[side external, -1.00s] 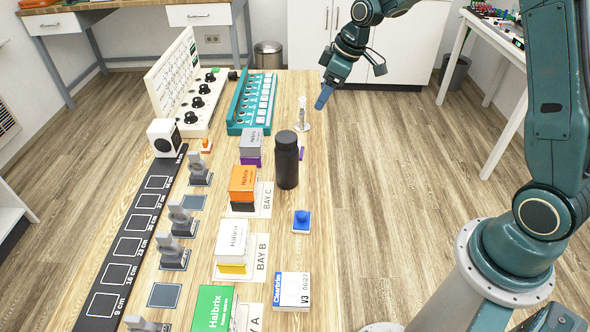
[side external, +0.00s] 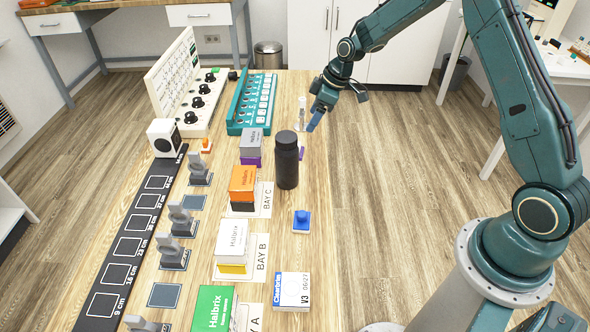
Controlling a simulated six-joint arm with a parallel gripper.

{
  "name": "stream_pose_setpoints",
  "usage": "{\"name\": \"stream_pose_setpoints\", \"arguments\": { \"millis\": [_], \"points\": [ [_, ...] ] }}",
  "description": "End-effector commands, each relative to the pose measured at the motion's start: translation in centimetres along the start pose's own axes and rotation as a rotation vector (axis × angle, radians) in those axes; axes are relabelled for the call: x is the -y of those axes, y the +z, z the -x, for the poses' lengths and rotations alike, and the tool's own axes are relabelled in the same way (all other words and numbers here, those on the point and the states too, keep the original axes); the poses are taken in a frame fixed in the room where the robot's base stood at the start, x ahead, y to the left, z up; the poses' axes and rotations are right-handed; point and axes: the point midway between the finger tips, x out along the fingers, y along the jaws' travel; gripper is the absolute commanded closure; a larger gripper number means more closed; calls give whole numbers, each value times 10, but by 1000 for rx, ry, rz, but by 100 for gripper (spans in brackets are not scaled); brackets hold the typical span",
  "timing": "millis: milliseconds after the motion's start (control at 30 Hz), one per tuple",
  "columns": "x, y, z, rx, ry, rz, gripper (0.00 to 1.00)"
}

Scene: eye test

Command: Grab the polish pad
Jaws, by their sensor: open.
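A small blue pad with a rounded blue knob on top, which looks like the polish pad (side external: 301,220), sits near the right edge of the bench, on a light base. It stands apart from the black bottle and the blue-and-white box. My gripper (side external: 311,126) is open and appears empty. It hangs farther back along the bench's right edge, above and beyond the pad, close to a slim clear stand (side external: 301,112). Its blue fingers overlap in this view, so the gap between them is hard to see.
A black bottle (side external: 287,160) stands between my gripper and the pad, slightly left. Halbrix boxes (side external: 242,183) line the bench to the left. A teal keyed panel (side external: 252,102) is at the back. Right of the bench is open floor.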

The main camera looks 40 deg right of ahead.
Motion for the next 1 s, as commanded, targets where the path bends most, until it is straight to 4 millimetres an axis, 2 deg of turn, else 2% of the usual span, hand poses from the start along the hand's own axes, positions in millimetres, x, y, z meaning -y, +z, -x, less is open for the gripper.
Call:
{"name": "stream_pose_setpoints", "arguments": {
  "millis": [400,533,867,1000],
  "points": [
    [0,0,-56,2,-1,0,29],
    [0,0,-65,1,0,0,29],
    [0,0,-69,0,1,0,29],
    [0,-1,-78,1,-1,1,29]
  ]
}}
